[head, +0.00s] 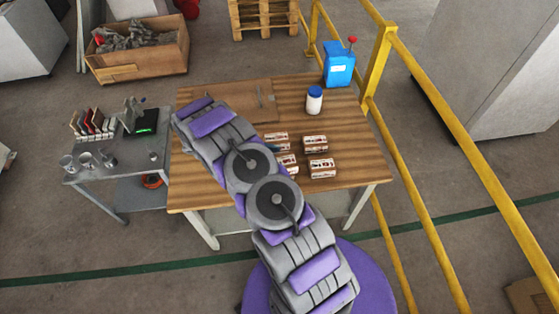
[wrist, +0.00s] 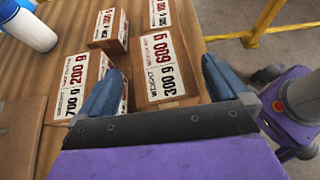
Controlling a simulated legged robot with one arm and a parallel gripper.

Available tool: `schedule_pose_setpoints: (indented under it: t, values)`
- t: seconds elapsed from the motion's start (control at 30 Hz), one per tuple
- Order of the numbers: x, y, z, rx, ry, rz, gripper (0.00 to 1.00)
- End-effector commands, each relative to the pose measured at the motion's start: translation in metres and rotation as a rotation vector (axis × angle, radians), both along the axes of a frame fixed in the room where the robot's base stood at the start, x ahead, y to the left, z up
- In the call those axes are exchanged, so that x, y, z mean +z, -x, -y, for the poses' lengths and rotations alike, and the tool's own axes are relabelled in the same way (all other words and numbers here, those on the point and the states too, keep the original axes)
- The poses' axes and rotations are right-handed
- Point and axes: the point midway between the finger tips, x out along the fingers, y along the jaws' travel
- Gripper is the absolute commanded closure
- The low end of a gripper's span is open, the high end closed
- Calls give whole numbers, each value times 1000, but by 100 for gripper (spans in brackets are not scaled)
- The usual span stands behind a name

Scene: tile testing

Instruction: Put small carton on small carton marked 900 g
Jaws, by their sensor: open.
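Several small cartons stand on the wooden table, brown with white labels in red and black print. In the wrist view, one carton (wrist: 163,68) reads about 300 g and 600 g, another (wrist: 82,85) about 200 g and 700 g. A smaller-looking carton (wrist: 107,28) and one more (wrist: 160,14) are farther off. I cannot make out a 900 g mark. My gripper (wrist: 162,65) is open and empty, its blue-grey fingers either side of the 300/600 carton in the picture; contact is unclear. In the head view, two cartons (head: 315,144) (head: 321,168) show clearly; my arm partly hides others.
Yellow railing (head: 430,85) runs along the right. A grey side table (head: 120,170) with tools stands left. The table's front right is clear.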

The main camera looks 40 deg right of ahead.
Motion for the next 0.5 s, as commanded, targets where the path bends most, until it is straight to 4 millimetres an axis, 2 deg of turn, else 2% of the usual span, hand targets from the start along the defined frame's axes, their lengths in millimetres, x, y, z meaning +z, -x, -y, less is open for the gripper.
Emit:
schedule_pose_setpoints:
  t: [0.2,0.33,0.5]
  values:
    - [26,-23,-41,6,7,3,0]
    - [36,-32,-56,4,7,1,0]
    - [42,-38,-63,2,0,-2,0]
